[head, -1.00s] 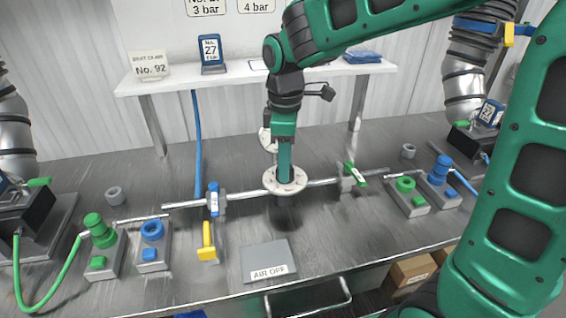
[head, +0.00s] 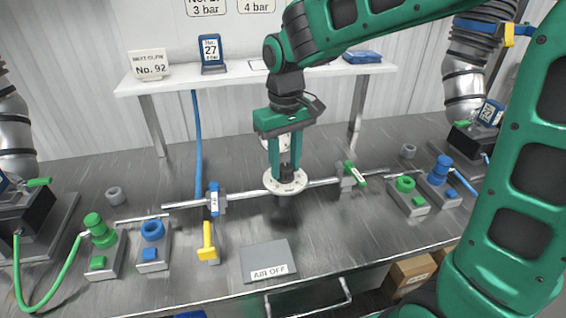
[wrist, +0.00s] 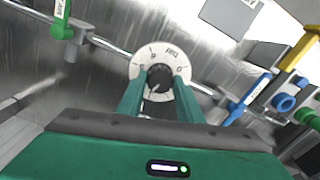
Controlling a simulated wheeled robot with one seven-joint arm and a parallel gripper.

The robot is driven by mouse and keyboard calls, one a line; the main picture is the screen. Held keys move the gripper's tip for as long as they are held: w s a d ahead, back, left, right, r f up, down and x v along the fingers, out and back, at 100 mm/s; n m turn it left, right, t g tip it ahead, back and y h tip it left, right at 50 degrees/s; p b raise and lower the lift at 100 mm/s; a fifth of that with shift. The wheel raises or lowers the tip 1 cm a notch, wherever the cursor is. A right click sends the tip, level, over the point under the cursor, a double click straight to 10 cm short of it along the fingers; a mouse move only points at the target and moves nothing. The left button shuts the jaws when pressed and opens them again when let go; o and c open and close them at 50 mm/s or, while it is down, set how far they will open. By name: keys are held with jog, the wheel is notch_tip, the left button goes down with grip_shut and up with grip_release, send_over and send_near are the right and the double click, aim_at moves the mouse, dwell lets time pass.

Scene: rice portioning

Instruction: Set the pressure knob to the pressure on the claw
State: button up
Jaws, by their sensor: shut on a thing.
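A round white dial (head: 272,190) with printed marks sits on the grey pipe in mid-bench. In the wrist view the black knob (wrist: 160,77) stands at the middle of the dial face (wrist: 181,58). My gripper (head: 285,172) comes down from above and is shut on the knob, one green finger on each side. A blue tag (head: 210,50) on the shelf reads No. 27; its smaller line is too small to read. A white card (head: 150,64) beside it reads No. 92. No claw can be clearly told apart.
A blue-handled valve (head: 214,200) and a green-handled valve (head: 355,174) flank the dial on the pipe. A yellow handle (head: 208,242) and a grey AIR OFF plate (head: 268,258) lie nearer. Wall signs (head: 207,6) show 3 bar and 4 bar.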

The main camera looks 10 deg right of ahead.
aim_at(285, 166)
jog(key=m, duration=0.5)
jog(key=shift+w+r, duration=0.15)
jog(key=shift+w, duration=0.1)
jog(key=shift+m, duration=0.4)
jog(key=o, duration=1.1)
jog(key=shift+s, duration=0.1)
jog(key=shift+c, duration=0.2)
notch_tip(285, 166, up, 11)
jog(key=shift+f, duration=0.2)
